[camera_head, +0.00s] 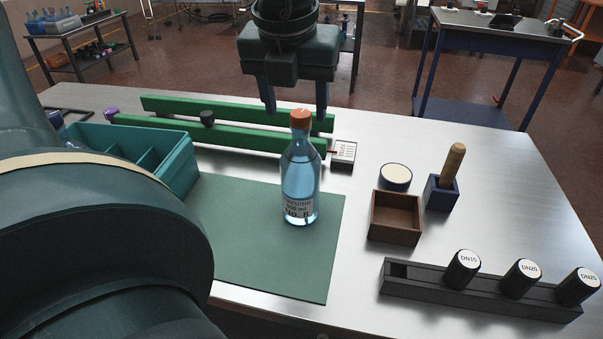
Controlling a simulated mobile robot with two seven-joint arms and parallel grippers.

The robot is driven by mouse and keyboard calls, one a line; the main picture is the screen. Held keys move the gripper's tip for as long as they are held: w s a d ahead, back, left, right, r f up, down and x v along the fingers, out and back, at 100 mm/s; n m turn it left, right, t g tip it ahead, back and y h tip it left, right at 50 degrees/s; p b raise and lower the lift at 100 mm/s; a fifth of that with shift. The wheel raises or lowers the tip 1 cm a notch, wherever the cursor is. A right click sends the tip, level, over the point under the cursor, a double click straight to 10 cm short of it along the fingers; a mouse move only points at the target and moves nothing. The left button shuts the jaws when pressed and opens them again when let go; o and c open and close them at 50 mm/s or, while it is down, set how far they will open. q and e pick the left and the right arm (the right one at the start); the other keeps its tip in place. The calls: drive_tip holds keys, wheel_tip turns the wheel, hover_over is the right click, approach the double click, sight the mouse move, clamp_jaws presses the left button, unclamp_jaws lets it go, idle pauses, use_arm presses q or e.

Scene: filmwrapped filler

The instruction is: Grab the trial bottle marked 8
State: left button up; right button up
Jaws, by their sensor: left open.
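A clear bluish bottle (300,178) with an orange cap stands upright on the green mat (260,275). I cannot tell the exact distance. My right gripper is out of view.
Green rails (240,136) with a black knob lie behind the mat. A teal divided box (175,160) is at left. A small white printed block (344,153), a round lidded tin (396,177), a brown box (395,222), a wooden-handled tool (454,160) and a black rack (470,296) stand at right.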

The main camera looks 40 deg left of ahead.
sight(300, 114)
use_arm(q)
drive_tip(key=shift+w+p+x, duration=0.2)
drive_tip(key=shift+x, duration=1.25)
drive_tip(key=shift+w+p+x, duration=0.15)
drive_tip(key=shift+p+x, duration=0.05)
drive_tip(key=shift+x, duration=1.2)
drive_tip(key=shift+d+r, duration=0.1)
drive_tip(key=shift+c, duration=0.5)
clamp_jaws()
